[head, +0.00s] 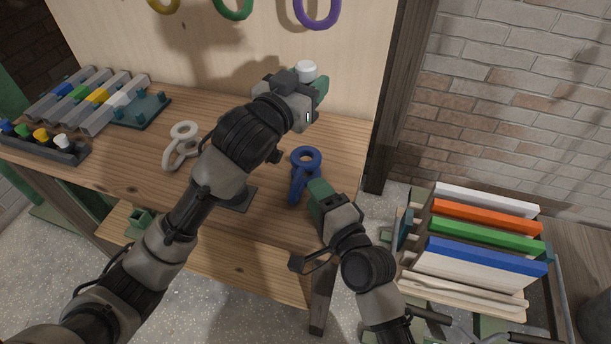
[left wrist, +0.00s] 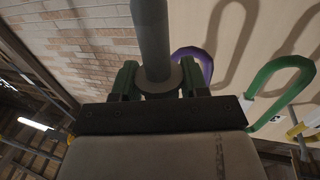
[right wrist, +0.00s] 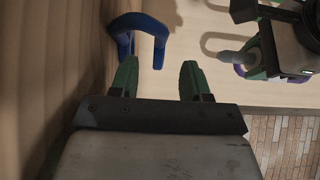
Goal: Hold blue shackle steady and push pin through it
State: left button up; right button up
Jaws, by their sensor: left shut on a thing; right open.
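The blue shackle (head: 306,158) stands on the wooden bench near its right end. It also shows in the right wrist view (right wrist: 148,25), ahead of the fingers. My right gripper (right wrist: 157,80) is open and empty, just short of the shackle and apart from it. In the head view my right gripper (head: 318,190) is at the shackle's lower right. My left gripper (head: 312,88) is higher, above the bench's back right, shut on a grey pin (left wrist: 151,35). The pin's pale end (head: 305,69) shows in the head view. The pin is apart from the shackle.
A white shackle (head: 182,146) is on the bench left of my left arm. A rack of grey bars (head: 105,98) and a block with coloured caps (head: 60,153) are further left. Purple (head: 317,12) and green (head: 234,8) shackles hang on the backboard. Coloured boards (head: 485,227) stand at right.

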aim_at(303, 176)
jog(key=x, duration=0.7)
jog(key=shift+w, duration=0.1)
jog(key=shift+c, duration=0.3)
grip_shut()
pick_arm(q)
jog(key=shift+f, duration=4.2)
